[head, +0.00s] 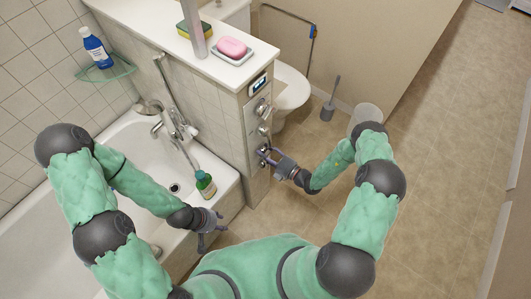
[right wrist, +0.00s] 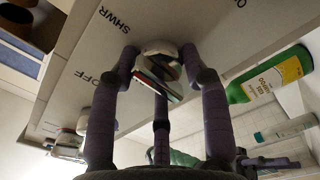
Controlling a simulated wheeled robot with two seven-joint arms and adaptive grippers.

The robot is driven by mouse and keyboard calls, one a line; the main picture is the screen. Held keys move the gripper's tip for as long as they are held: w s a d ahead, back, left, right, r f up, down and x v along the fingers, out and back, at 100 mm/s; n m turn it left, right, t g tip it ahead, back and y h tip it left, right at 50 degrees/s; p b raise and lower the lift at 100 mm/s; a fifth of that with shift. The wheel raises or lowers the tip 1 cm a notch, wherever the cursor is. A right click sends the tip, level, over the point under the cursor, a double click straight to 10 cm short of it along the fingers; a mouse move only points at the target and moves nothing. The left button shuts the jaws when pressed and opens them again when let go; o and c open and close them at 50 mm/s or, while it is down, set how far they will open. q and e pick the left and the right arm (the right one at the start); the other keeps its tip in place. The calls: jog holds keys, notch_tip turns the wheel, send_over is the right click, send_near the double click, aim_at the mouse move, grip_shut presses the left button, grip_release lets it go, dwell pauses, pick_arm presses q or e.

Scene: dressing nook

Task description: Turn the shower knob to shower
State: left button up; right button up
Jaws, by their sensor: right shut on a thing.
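The shower knob (right wrist: 160,62) is a pale round knob with a coloured bar across its face, on a light panel marked SHWR and OFF; another label at the upper right is cut off. In the head view the knob is mostly hidden behind my right gripper (head: 267,156), at the lower end of the grey panel (head: 253,128). In the right wrist view my right gripper (right wrist: 160,75) has its purple fingers on both sides of the knob, shut on it. My left gripper (head: 208,238) is open and empty near the tub's outer edge.
Two more knobs (head: 262,108) sit higher on the panel, below a small display (head: 258,85). A green bottle (head: 205,184) stands on the tub rim (head: 222,180) near my left gripper. A toilet (head: 291,90) and brush (head: 329,103) stand behind. Floor at right is clear.

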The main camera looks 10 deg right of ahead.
jog(key=shift+s+a+f, duration=0.25)
jog(key=shift+s+f, duration=0.05)
jog(key=shift+f, duration=0.05)
jog(key=o, duration=1)
jog(key=shift+o, duration=0.2)
jog(key=shift+w, duration=0.1)
jog(key=shift+w+d, duration=0.15)
jog(key=shift+d, duration=0.1)
jog(key=shift+r, duration=0.15)
jog(key=v, duration=1.2)
